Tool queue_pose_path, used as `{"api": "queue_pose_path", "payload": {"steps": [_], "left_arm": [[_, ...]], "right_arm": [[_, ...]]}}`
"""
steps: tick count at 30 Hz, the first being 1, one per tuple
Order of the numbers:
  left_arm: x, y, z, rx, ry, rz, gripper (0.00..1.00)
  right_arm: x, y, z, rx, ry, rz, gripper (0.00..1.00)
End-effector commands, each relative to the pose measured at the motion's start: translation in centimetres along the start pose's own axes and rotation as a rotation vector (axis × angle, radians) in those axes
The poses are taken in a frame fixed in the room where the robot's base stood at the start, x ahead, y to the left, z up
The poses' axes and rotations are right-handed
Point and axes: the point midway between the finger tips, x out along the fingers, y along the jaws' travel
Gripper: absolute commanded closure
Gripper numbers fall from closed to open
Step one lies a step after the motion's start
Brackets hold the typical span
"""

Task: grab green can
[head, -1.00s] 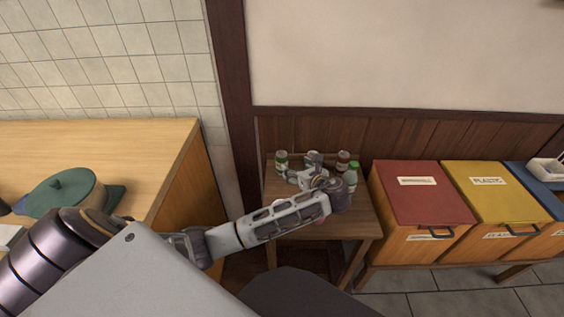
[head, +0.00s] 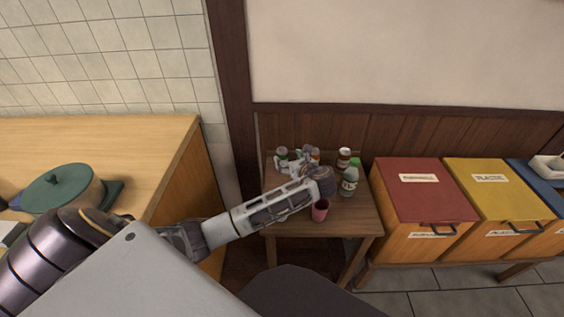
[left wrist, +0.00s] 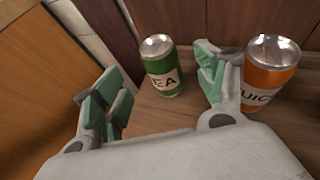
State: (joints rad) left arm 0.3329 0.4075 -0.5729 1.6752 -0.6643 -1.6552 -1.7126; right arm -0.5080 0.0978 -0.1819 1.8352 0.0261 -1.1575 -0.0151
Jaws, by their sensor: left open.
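The green can (left wrist: 163,70) with a partly visible "EA" label stands upright on the small wooden table in the left wrist view. In the head view it is at the back left (head: 281,154), partly covered by my gripper. My left gripper (left wrist: 160,73) is open and empty, with the can in view between its fingers, nearer the right one; I see no contact. In the head view the gripper (head: 291,163) is over the table's back left part. My right gripper is not in view.
An orange juice can (left wrist: 271,68) stands close beside the right finger. A brown-red can (head: 344,157), green-capped bottles (head: 349,182) and a pink cup (head: 320,210) share the table. The wooden wall is behind; a counter (head: 150,150) is left, bins (head: 425,190) right.

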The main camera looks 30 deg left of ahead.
Motion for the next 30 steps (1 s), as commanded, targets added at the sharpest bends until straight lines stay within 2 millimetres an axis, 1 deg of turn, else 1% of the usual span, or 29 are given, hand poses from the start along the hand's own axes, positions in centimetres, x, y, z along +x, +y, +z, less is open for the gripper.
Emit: {"api": "queue_pose_path", "payload": {"steps": [1, 3, 7, 20, 25, 30], "left_arm": [[0.6, 0.0, -0.1, 0.0, -0.001, 0.001, 0.28], [1.1, 0.0, 0.0, 0.0, -0.001, 0.001, 0.28], [1.8, 0.0, 0.0, 0.0, 0.0, 0.0, 0.28], [2.0, 0.0, 0.0, -0.001, 0.0, 0.0, 0.28], [2.4, 0.0, -0.1, -0.001, 0.0, 0.0, 0.28], [3.2, 0.0, -0.2, -0.001, 0.0, 0.001, 0.28]], "right_arm": [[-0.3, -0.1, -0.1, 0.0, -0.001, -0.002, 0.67], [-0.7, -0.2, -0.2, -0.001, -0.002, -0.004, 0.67], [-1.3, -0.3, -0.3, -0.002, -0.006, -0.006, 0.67], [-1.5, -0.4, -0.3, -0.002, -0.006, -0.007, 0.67], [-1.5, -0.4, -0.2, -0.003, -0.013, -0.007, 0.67], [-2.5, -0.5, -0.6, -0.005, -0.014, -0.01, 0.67]]}}
